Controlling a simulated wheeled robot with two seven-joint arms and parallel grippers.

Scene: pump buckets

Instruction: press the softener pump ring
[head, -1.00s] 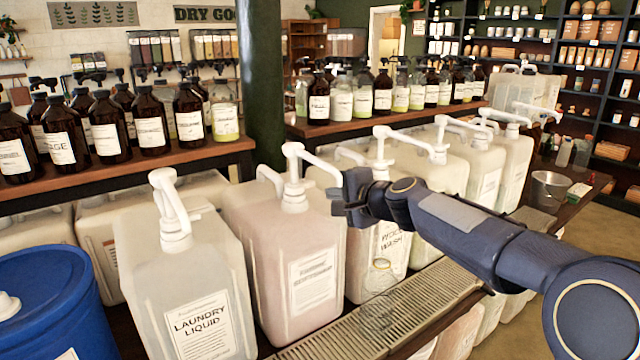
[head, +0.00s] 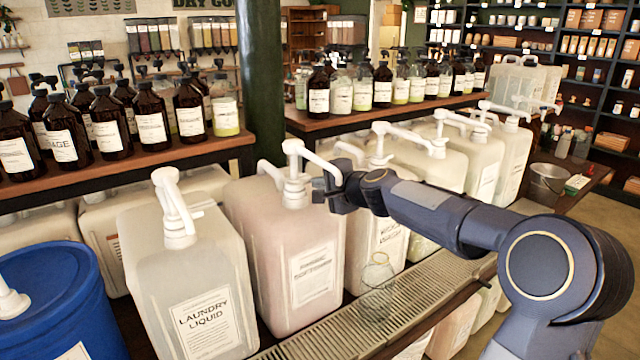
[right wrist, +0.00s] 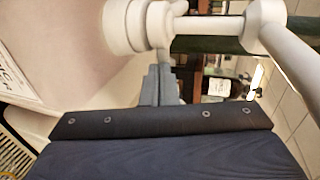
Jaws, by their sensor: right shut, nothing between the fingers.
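The softener jug (head: 290,265) is a pinkish translucent container, second from the left, with a label too blurred to read fully. Its white pump (head: 294,165) stands upright on top, with a spout angled down to the right. My right gripper (head: 322,190) is shut and empty, just right of the pump's lower body and under the spout. In the right wrist view, the closed grey fingers (right wrist: 158,86) are close to the white pump (right wrist: 205,27); I cannot tell whether they touch. My left gripper is not in view.
A laundry liquid jug (head: 190,280) stands left of it and a blue drum (head: 60,290) further left. More pump jugs (head: 435,165) line up to the right. A clear glass jar (head: 378,275) stands on the slatted drip tray (head: 330,335) in front.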

